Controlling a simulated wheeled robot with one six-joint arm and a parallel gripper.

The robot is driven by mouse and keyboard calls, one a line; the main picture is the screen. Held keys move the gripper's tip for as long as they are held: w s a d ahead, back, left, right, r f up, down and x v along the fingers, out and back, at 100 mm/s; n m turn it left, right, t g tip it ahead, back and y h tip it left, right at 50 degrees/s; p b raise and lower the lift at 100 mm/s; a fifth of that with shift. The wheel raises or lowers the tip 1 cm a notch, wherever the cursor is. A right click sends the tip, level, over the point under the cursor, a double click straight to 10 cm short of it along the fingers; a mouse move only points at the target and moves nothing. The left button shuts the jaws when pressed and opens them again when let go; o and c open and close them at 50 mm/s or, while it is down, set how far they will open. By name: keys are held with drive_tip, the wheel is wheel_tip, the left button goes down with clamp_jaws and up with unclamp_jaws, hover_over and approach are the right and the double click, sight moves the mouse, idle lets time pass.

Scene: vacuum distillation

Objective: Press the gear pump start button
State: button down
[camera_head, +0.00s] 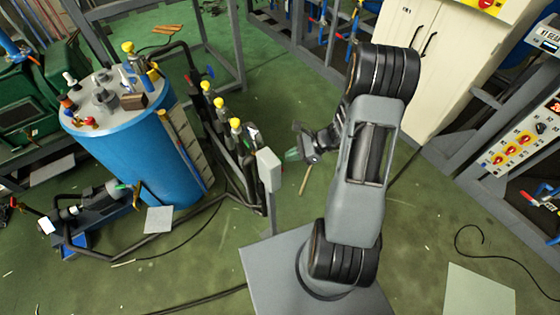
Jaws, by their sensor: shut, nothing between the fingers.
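My gripper (300,152) is small and dark at the end of my bent arm, near the middle of the view, with its jaws shut and empty. It points left, just to the right of a pale grey box (269,170) on a thin post. A gap seems to show between the fingertips and the box, but depth is hard to judge. No start button can be made out on the box; the face towards the gripper is hard to see. A panel (522,143) with red and yellow switches stands at the right edge.
A blue cylindrical tank (140,150) with fittings stands at left. Dark pipes with yellow-topped valves (219,103) run between it and the box. A cream cabinet (440,70) stands behind my arm. Green floor is open at lower left and lower right, with loose cables.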

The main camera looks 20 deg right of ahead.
drive_tip(key=shift+a, duration=0.15)
drive_tip(key=shift+s+a, duration=0.15)
drive_tip(key=shift+a, duration=0.35)
idle(0.8)
drive_tip(key=shift+d, duration=0.65)
drive_tip(key=w+d, duration=0.1)
drive_tip(key=d, duration=0.4)
drive_tip(key=shift+w+d, duration=0.4)
idle(0.8)
